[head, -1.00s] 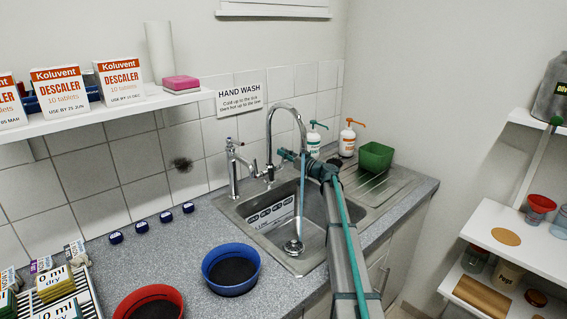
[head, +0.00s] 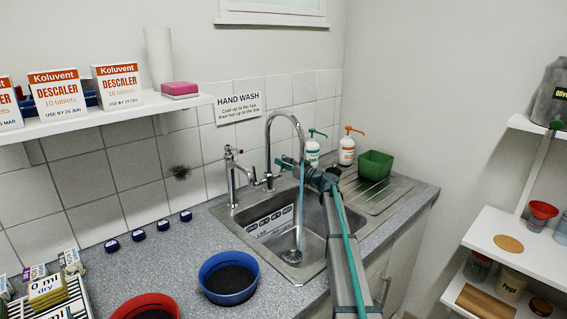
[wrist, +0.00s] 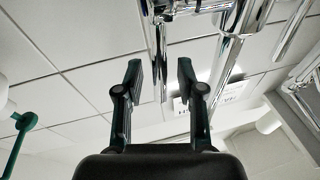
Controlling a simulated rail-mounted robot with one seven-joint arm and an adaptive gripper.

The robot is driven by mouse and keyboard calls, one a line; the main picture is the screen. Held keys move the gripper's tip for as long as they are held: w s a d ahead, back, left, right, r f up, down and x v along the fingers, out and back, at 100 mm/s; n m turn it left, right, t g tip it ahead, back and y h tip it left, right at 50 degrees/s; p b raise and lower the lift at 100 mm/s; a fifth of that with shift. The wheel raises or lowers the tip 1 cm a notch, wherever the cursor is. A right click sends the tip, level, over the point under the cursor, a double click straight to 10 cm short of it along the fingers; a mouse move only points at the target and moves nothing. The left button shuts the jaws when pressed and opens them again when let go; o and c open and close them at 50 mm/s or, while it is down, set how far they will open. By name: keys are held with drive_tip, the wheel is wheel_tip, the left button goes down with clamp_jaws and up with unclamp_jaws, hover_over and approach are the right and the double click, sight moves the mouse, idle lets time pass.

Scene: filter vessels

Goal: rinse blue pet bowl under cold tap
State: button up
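The blue pet bowl (head: 229,293) stands upright on the grey worktop left of the sink, with a dark inside. The tall chrome swan-neck tap (head: 270,135) stands behind the sink (head: 262,222). A bluish stream of water runs from its spout into the basin. A shorter chrome fitting (head: 231,185) stands left of it. My gripper (head: 283,162) is beside the tall tap, above the sink. In the wrist view, my gripper (wrist: 159,75) is open and empty, with chrome tap parts (wrist: 190,8) just beyond its fingertips. Whether it touches them is unclear.
A red bowl (head: 147,300) is at the front left. Several dark blue caps (head: 138,235) lie along the back. Two pump bottles (head: 347,148) and a green tub (head: 375,166) stand near the drainer. My arm crosses the sink's right side. A shelf (head: 110,118) overhangs the left worktop.

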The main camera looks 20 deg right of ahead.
drive_tip(key=v, duration=1.2)
drive_tip(key=shift+c, duration=0.2)
